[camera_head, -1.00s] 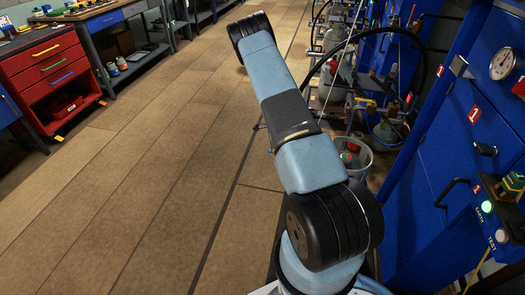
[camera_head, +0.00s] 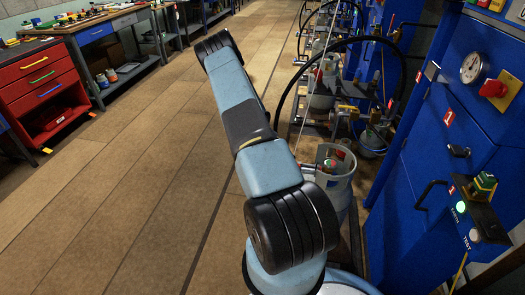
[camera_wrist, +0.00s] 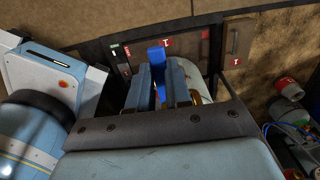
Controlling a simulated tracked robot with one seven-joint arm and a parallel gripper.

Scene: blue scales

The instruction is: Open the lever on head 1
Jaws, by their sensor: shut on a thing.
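In the wrist view, my gripper (camera_wrist: 161,88) is at the top middle, with its two grey-blue fingers closed around a narrow upright blue lever (camera_wrist: 156,54). The lever's top sticks out beyond the fingers; its lower part is hidden between them. A rounded pale body lies just behind the fingers, with a brass bit at their right. I cannot read which head this is. In the head view my arm reaches away up the picture, and my gripper is hidden.
A blue cabinet (camera_head: 405,205) with a gauge (camera_head: 472,68), a red knob and a black handle stands at right. Gas cylinders (camera_head: 336,184) and hoses stand along the rack beside my arm. A red drawer unit (camera_head: 38,78) is at left. The wooden floor between is clear.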

